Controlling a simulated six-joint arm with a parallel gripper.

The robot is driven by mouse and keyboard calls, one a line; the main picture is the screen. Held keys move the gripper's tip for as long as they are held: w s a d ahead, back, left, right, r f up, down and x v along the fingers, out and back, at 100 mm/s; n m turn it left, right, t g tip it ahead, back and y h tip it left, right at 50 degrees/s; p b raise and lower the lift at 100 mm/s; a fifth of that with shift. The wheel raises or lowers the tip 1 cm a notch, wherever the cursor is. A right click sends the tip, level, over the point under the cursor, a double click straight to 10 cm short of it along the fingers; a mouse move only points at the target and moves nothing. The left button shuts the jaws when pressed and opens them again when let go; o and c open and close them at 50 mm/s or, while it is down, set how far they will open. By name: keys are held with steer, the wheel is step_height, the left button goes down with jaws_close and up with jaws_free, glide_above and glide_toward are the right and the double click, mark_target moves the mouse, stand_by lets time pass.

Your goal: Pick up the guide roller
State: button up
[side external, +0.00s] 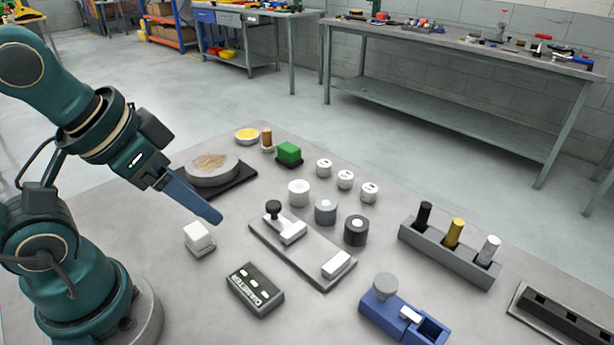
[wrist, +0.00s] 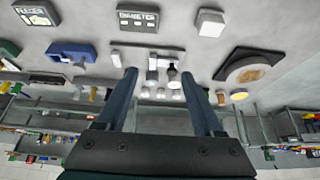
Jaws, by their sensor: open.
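No part is labelled guide roller, so I cannot tell which it is. Three short cylinders stand near the middle of the table in the side view: a white one (side external: 299,193), a grey one (side external: 326,211) and a dark one (side external: 356,231). Black (side external: 424,215), yellow (side external: 454,233) and silver (side external: 488,251) upright rods stand in a grey rack (side external: 447,257). My gripper (side external: 219,219) is above the table, left of the cylinders and apart from them. In the wrist view my gripper (wrist: 158,75) has its two fingers spread with nothing held between them.
A grey plate (side external: 303,262) with a black-knobbed slider is right of my gripper. A white block (side external: 199,238), a labelled dark box (side external: 255,288) and a blue fixture (side external: 404,316) lie nearer the camera. A round disc (side external: 212,168) is behind my gripper. Clear table surrounds the white block.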

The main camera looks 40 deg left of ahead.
step_height(320, 180, up, 5)
steer(key=n+t+h, duration=0.6)
steer(key=n+h, duration=0.1)
steer(key=n, duration=2.3)
glide_above(299, 192)
steer(key=s+a, duration=0.3)
steer(key=a, duration=0.2)
steer(key=f, duration=0.1)
steer(key=shift+m, duration=0.4)
steer(key=f, duration=1.2)
steer(key=d+f, duration=0.1)
steer(key=f, duration=0.4)
steer(key=shift+w+f, duration=0.2)
steer(key=shift+f, duration=0.2)
steer(key=shift+w+d+f, duration=0.1)
steer(key=shift+w+f, duration=0.05)
steer(key=shift+f, duration=0.25)
steer(key=shift+x, duration=2.4)
